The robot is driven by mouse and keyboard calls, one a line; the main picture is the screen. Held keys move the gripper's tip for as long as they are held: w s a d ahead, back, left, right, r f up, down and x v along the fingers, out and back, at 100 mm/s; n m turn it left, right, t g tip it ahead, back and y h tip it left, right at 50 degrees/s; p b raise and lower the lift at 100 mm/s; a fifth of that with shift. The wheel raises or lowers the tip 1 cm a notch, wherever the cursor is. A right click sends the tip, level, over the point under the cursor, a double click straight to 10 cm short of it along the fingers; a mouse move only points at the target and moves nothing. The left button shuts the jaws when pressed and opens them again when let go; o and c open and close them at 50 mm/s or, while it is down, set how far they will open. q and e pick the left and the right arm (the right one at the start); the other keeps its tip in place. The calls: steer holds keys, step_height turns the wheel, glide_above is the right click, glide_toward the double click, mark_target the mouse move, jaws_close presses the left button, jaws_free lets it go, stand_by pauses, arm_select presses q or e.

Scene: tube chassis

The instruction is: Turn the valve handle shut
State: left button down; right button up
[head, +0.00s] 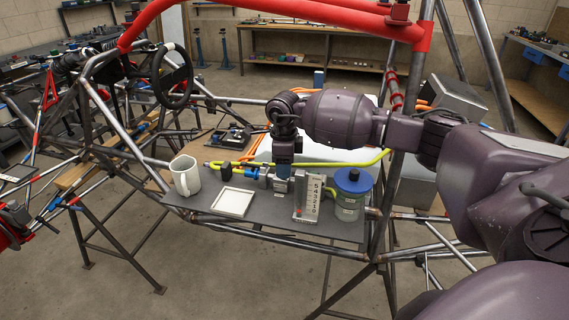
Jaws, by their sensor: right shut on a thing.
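My right gripper (282,172) points straight down over the grey board and is shut on the valve handle. The valve body (265,176) is a small metal fitting in line with the yellow hose (345,160), close to the gripper. The handle is mostly hidden by the gripper, so I cannot tell its angle; some blue shows low beside the fingers. My left gripper is not in view.
On the grey board (280,224) stand a white mug (185,176), a white square tray (233,202), a numbered gauge plate (314,198) and a blue-lidded jar (350,195). Steel and red chassis tubes surround the board. A steering wheel (172,76) is behind left.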

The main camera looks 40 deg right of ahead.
steer(key=shift+r+m, duration=0.1)
steer(key=shift+m, duration=0.9)
steer(key=o, duration=0.6)
steer(key=shift+o, duration=0.2)
step_height(320, 180, up, 11)
stand_by(0.5)
